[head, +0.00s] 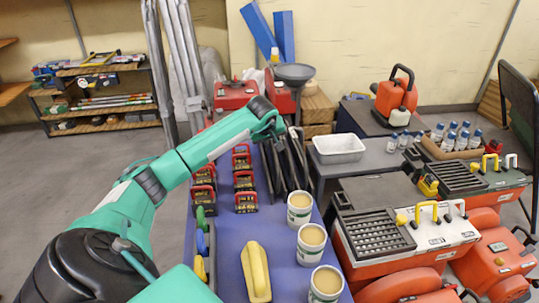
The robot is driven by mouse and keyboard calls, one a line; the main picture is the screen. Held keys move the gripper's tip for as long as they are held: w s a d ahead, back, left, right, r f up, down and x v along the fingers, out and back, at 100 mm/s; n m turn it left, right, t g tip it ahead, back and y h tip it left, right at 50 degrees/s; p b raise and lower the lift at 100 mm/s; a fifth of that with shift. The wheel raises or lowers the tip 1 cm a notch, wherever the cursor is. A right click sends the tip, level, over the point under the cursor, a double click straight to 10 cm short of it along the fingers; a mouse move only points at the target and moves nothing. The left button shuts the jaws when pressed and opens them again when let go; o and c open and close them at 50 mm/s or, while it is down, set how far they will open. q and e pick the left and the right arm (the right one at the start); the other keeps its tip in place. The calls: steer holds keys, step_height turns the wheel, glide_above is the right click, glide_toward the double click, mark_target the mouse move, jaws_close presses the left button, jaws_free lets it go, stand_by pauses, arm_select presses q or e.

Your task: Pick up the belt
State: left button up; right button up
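My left arm reaches in from the left over the blue-topped bench (285,262). Its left gripper (291,150) is at the far part of the bench, small and dark, beside several black, strap-like upright pieces (288,172). I cannot tell whether one of these is the belt, or where the gripper ends and they begin. Whether its fingers are open or shut does not show. No other belt can be made out. My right gripper is not in view.
Three tubs (310,243) line the bench's right edge. A yellow tool (256,272) lies near the front, and red-and-black packs (244,180) stand in rows. Orange machines (405,232) stand close on the right. A white tray (339,149) sits behind.

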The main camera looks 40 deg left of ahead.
arm_select(q)
jaws_close()
